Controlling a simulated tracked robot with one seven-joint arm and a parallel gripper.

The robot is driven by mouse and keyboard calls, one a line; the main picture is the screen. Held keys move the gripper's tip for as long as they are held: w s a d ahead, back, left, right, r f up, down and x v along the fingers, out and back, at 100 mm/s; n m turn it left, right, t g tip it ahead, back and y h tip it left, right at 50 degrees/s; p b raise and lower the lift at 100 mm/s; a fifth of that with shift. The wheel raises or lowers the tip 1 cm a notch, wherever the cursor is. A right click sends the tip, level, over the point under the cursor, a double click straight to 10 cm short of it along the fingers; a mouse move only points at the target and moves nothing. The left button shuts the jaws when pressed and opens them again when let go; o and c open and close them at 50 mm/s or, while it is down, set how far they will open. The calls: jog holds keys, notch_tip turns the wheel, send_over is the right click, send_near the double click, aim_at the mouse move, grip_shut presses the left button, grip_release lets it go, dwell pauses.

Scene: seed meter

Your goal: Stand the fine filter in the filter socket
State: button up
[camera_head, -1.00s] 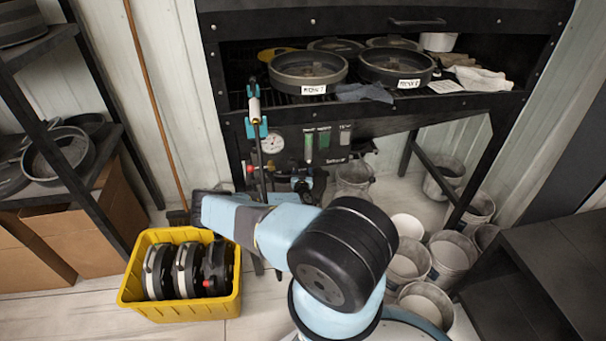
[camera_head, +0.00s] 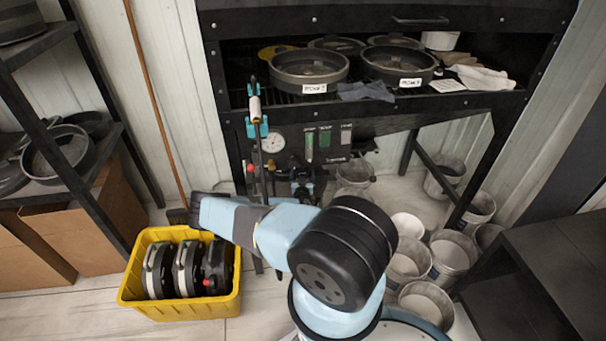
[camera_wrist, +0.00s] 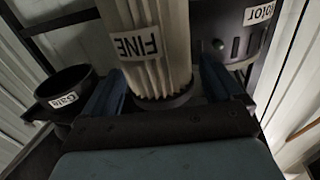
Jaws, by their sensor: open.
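The fine filter is a pale pleated cylinder (camera_wrist: 165,72) with a white FINE label, in the middle of the wrist view. My gripper (camera_wrist: 160,88) is open, with one blue finger on each side of the filter's lower part. Small gaps show beside the filter, more clearly on the left. The filter looks upright, and a dark ring shows around its foot. I cannot tell whether this ring is the filter socket or part of the filter. In the head view I cannot make out the filter or the socket.
A dark cup labelled Gate (camera_wrist: 66,88) stands left of the gripper. A dark labelled housing (camera_wrist: 235,35) stands close on the right. In the head view, a yellow crate (camera_head: 150,309) holds several round parts, a dark rack (camera_head: 455,104) holds pans, and buckets (camera_head: 453,250) stand on the right.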

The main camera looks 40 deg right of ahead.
jog(key=v, duration=1)
dwell(2.2)
